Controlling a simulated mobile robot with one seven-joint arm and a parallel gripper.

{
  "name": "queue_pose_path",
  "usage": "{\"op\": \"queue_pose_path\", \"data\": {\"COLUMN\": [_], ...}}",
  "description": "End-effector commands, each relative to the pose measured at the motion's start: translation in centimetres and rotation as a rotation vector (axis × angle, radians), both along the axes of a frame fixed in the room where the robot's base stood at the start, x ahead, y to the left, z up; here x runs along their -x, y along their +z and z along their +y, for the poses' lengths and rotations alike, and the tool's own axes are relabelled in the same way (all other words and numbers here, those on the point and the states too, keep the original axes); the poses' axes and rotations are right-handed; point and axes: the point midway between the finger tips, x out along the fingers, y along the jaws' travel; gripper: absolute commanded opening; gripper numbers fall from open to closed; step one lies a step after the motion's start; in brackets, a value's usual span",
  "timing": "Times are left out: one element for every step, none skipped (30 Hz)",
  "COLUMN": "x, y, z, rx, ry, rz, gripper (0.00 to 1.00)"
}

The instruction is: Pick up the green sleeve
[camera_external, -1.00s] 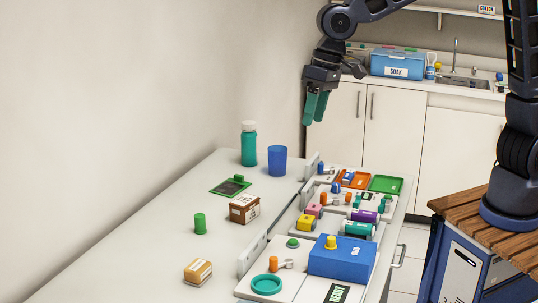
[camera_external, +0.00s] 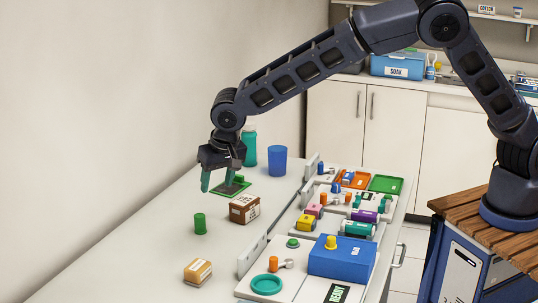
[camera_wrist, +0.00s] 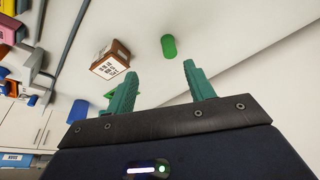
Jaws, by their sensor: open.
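The green sleeve (camera_external: 200,223) is a small green cylinder standing upright on the pale counter, left of the brown box. It also shows in the wrist view (camera_wrist: 168,47), beyond and between my fingertips, apart from them. My gripper (camera_external: 216,188) is open and empty, pointing down above the counter, a little behind and above the sleeve. Its two teal fingers show in the wrist view (camera_wrist: 160,75) with nothing between them.
A brown labelled box (camera_external: 244,209) stands close right of the sleeve. A green mat (camera_external: 224,187), a blue cup (camera_external: 277,160) and a teal bottle (camera_external: 249,150) are behind. A yellow-brown box (camera_external: 198,272) is in front. Trays of items lie right; the counter's left is clear.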

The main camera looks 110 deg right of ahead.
Motion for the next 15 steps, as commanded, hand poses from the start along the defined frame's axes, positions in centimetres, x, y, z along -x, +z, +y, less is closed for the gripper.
{"op": "queue_pose_path", "data": {"x": [-0.7,-1.0,-1.4,-1.7,-1.9,-2.2,-2.4,-2.5,-2.7,-2.8,-2.8,-2.9,-2.9,-2.9,-2.9], "y": [-1.3,-1.8,-2.5,-3.0,-3.4,-3.8,-4.2,-4.5,-4.7,-4.8,-4.9,-5.1,-5.2,-5.4,-5.7], "z": [-0.6,-0.8,-1.2,-1.5,-1.7,-1.9,-2.0,-2.2,-2.3,-2.4,-2.5,-2.6,-2.6,-2.7,-2.8], "rx": [0.016,0.024,0.035,0.042,0.049,0.056,0.061,0.064,0.069,0.071,0.073,0.075,0.075,0.076,0.076], "ry": [-0.013,-0.022,-0.031,-0.038,-0.044,-0.052,-0.056,-0.058,-0.062,-0.064,-0.066,-0.067,-0.068,-0.069,-0.069], "rz": [0.005,0.006,0.006,0.006,0.007,0.006,0.006,0.006,0.006,0.006,0.005,0.005,0.005,0.005,0.005], "gripper": [0.53,0.53,0.53,0.53,0.53,0.53,0.53,0.53,0.53,0.53,0.53,0.53,0.53,0.53,0.53]}}
